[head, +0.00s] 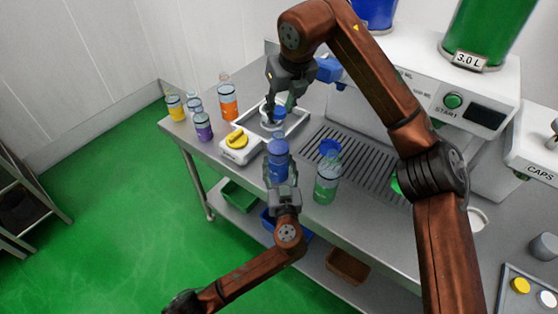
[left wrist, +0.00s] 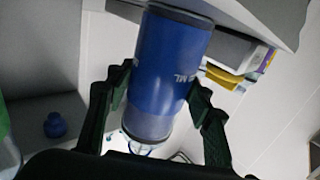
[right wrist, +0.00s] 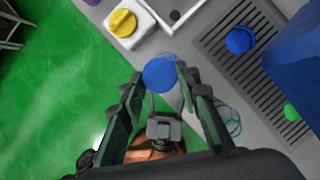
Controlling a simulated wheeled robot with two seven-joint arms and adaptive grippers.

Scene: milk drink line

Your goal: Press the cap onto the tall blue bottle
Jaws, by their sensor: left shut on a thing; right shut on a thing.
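The tall blue bottle (head: 278,162) is held upright by my left gripper (head: 282,185) at the table's front edge. In the left wrist view the bottle (left wrist: 172,65) fills the space between the fingers of my left gripper (left wrist: 158,108). My right gripper (head: 277,98) is above the bottle, shut on the blue cap (head: 280,112). The cap shows between its fingertips in the right wrist view (right wrist: 160,72). There the cap hides the bottle's mouth, and I cannot tell whether the cap touches it.
A clear bottle with green liquid (head: 326,186) stands just right of the blue bottle. A white unit with a yellow knob (head: 237,140) is to the left. Several small bottles stand behind it, including an orange one (head: 228,104). A drip grate (head: 370,160) lies right.

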